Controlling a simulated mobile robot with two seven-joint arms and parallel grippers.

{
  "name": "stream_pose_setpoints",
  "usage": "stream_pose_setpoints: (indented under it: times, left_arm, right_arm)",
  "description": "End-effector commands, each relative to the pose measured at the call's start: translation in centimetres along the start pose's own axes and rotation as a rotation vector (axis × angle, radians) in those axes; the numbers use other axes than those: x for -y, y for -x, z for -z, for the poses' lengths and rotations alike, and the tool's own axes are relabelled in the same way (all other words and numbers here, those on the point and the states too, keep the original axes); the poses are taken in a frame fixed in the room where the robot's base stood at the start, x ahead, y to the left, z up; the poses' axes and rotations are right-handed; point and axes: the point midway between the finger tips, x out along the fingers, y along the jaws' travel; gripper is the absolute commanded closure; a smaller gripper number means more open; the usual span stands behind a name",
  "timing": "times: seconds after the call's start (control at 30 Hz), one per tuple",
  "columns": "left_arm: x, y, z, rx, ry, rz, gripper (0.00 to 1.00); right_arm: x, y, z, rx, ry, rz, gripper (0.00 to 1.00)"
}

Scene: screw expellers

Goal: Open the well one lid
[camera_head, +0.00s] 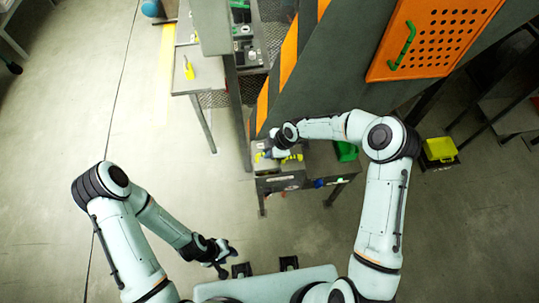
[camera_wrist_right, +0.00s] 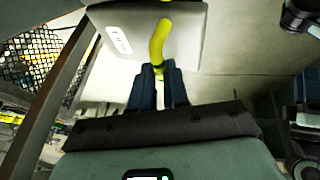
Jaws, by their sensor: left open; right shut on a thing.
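A grey lid (camera_wrist_right: 185,50) with a white label and a curved yellow handle (camera_wrist_right: 160,40) fills the top of the right wrist view. The label text is too small to read. My right gripper (camera_wrist_right: 158,72) is shut on the yellow handle, with its dark blue fingers on either side of the near end. In the head view my right gripper (camera_head: 277,153) is at the small dark bench (camera_head: 282,184), beside yellow handle parts, and covers part of the lid area. My left gripper (camera_head: 224,262) is open and empty, low over the floor, away from the bench.
An orange perforated door with a green handle (camera_head: 402,45) is at upper right. A striped dark machine panel (camera_head: 285,65) stands behind the bench. A green object (camera_head: 346,151) is at the bench's right side. A yellow box (camera_head: 439,148) stands further right. Floor at left is clear.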

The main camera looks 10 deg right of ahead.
Motion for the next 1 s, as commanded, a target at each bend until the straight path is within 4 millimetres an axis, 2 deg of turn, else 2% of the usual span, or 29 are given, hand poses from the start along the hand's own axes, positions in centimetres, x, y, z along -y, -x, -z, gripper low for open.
stream_pose_setpoints:
  times: [0.03, 0.4, 0.7, 1.0]
  left_arm:
    - [-0.3, 0.6, 0.3, -0.005, -0.002, -0.002, 0.57]
    - [-1.6, 2.9, 1.7, -0.024, -0.009, -0.008, 0.57]
    - [-2.2, 3.9, 2.4, -0.033, -0.012, -0.011, 0.57]
    - [-2.2, 3.9, 2.4, -0.033, -0.012, -0.012, 0.57]
  right_arm:
    - [-1.3, 0.7, 0.2, -0.002, 0.004, -0.020, 1.00]
    - [-4.6, 1.9, 0.7, -0.001, 0.005, -0.021, 1.00]
    - [-5.6, 1.8, 0.5, 0.002, 0.004, -0.011, 1.00]
    - [-5.5, 1.6, 0.4, 0.004, 0.003, -0.004, 1.00]
